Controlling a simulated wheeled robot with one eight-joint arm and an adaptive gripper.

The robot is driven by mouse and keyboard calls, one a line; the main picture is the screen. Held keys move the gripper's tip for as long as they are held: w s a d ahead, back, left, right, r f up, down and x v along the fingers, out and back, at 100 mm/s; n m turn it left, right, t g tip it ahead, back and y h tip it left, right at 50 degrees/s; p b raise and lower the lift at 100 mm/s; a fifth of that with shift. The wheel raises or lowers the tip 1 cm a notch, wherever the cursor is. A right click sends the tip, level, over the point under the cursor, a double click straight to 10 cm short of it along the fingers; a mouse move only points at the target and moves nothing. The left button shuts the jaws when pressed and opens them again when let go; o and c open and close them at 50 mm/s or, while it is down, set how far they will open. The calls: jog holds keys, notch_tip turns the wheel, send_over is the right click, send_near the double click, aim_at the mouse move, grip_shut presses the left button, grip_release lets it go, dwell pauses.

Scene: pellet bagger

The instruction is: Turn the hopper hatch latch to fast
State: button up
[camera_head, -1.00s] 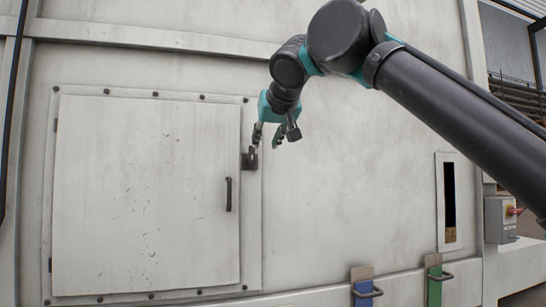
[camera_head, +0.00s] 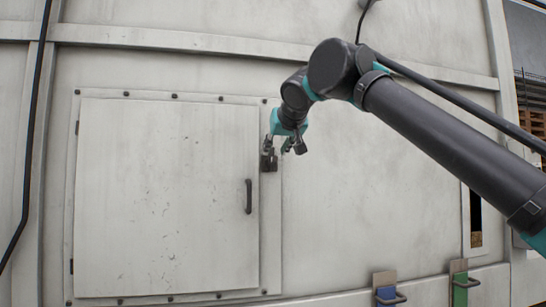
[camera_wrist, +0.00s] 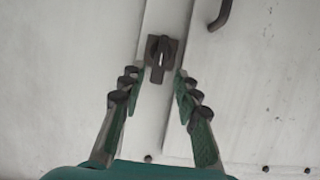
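The hatch latch (camera_head: 268,164) is a small dark piece on the frame at the right edge of the closed hopper hatch (camera_head: 165,200). In the wrist view the latch (camera_wrist: 160,54) shows a dark plate with a raised knob, its long side roughly along the strip. My gripper (camera_head: 284,146) is beside the latch's upper right in the head view, with one finger overlapping its top. In the wrist view my gripper (camera_wrist: 159,80) is open, its two fingertips either side of the latch's lower end. Whether they touch it I cannot tell.
A dark hatch handle (camera_head: 248,196) stands out just left of and below the latch. A blue panel (camera_head: 386,292) and a green panel (camera_head: 460,288), both with handles, are at the lower right. The wall right of the latch is bare.

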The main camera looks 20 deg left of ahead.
aim_at(272, 158)
jog(key=shift+x, duration=2.5)
grip_shut()
